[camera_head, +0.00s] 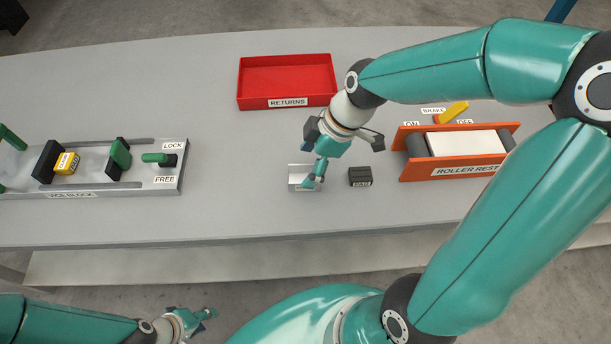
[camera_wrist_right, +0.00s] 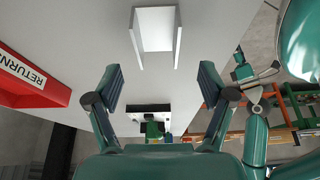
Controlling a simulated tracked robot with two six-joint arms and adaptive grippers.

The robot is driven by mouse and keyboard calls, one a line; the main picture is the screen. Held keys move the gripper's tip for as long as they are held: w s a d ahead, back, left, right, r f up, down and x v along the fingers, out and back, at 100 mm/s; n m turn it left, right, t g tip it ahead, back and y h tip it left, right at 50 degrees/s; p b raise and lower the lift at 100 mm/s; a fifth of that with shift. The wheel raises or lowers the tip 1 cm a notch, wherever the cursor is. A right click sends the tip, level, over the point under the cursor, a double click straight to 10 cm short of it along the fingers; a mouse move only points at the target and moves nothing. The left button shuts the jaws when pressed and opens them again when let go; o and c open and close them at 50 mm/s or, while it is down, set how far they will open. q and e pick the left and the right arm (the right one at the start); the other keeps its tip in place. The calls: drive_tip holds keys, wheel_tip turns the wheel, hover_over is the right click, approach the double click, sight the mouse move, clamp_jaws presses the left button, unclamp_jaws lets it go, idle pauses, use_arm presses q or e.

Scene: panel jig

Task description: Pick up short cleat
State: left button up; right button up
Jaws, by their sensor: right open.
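No label that I can read names the short cleat. A small dark block (camera_head: 360,177) with a pale label stands on the table, right of a small pale tray (camera_head: 294,175). The tray also shows in the right wrist view (camera_wrist_right: 153,52), three-sided, with its visible floor bare. My right gripper (camera_head: 312,181) is over the tray in the head view and partly hides it. In the wrist view its two fingers (camera_wrist_right: 160,75) are wide apart with nothing gripped. My left gripper (camera_head: 205,314) is low at the bottom left, away from the table items; its fingers are too small to judge.
A red RETURNS tray (camera_head: 287,76) stands behind. An orange roller rest (camera_head: 461,171) with a yellow brake lever (camera_head: 454,111) is at right. The table is clear between vise and pale tray.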

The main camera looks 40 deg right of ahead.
sight(303, 175)
drive_tip(key=x, duration=0.5)
drive_tip(key=shift+d+f, duration=0.2)
drive_tip(key=shift+d, duration=0.15)
drive_tip(key=shift+s, duration=0.1)
drive_tip(key=c, duration=1.3)
